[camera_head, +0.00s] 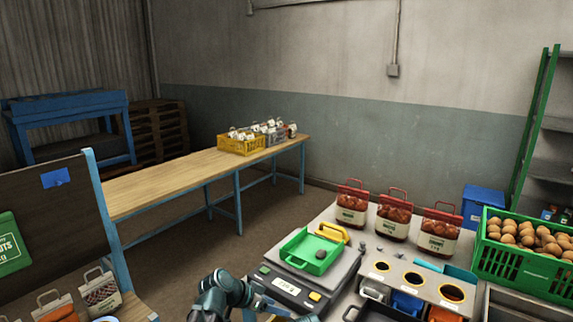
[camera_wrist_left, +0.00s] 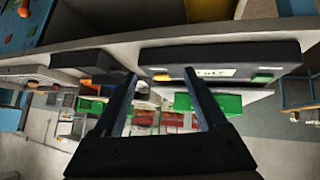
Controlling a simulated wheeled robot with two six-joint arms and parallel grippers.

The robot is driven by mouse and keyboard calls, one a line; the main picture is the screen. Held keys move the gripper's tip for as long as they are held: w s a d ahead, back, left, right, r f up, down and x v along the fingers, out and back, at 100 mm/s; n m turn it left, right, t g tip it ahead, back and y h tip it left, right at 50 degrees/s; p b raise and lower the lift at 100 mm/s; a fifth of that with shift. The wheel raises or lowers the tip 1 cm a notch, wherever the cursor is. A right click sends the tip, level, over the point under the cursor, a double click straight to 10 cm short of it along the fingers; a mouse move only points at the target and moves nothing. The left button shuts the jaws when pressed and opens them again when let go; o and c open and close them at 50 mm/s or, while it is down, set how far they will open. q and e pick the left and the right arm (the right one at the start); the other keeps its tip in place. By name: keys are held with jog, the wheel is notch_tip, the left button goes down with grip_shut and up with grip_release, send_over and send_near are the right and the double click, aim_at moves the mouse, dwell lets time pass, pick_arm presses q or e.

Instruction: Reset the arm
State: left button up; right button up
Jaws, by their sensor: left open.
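My left arm (camera_head: 228,294) comes in at the bottom of the head view, in front of the scale (camera_head: 288,285). My left gripper (camera_wrist_left: 160,78) shows in the left wrist view with its two dark fingers apart and nothing between them. The wrist view is strongly tilted, and the scale's dark front with its display (camera_wrist_left: 215,72) lies just beyond the fingers. A green scoop tray (camera_head: 310,250) with a small dark lump in it sits on the scale. My right gripper is not in view.
Three red-topped sacks (camera_head: 394,216) stand at the back of the worktop. To the right are a holed sorting panel (camera_head: 412,280) and a green crate of brown round produce (camera_head: 525,270). A wooden table (camera_head: 170,178) holds a yellow crate (camera_head: 240,145). Several sacks (camera_head: 100,292) stand lower left.

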pick_arm(q)
jog(key=s+a+f+n+g+y, duration=0.1)
jog(key=s+f+n+g+y, duration=0.1)
jog(key=s, duration=0.8)
jog(key=s+a+f+n+g+y, duration=0.1)
jog(key=s+f+n+g+y, duration=0.2)
jog(key=s+y, duration=0.4)
jog(key=s+f, duration=0.1)
jog(key=s, duration=0.3)
jog(key=shift+s+a+f, duration=0.15)
jog(key=shift+s+a, duration=0.05)
jog(key=shift+a, duration=0.1)
